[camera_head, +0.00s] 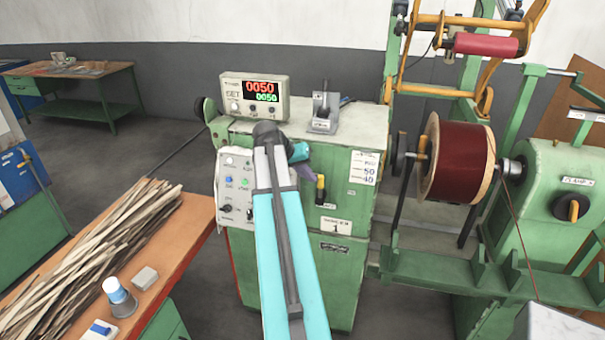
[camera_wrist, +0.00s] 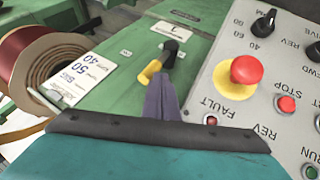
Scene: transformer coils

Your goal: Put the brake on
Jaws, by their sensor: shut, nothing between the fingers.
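A small lever (camera_head: 320,189) with black and yellow parts stands on the green front of the winding machine, above a white label marked 1. It also shows in the wrist view (camera_wrist: 163,60), just beyond my fingertips. My gripper (camera_head: 305,168), with purple fingers, is to the left of the lever in the head view. In the wrist view my gripper (camera_wrist: 160,82) is shut and empty, its tips close to the yellow part; whether they touch it I cannot tell. I cannot read any label naming the brake.
The grey control panel (camera_wrist: 255,75) with a red-and-yellow stop button (camera_wrist: 245,69) lies close on the right in the wrist view. A dark red coil (camera_head: 455,162) sits on the winder at right. A wooden bench (camera_head: 160,285) with strips stands at left.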

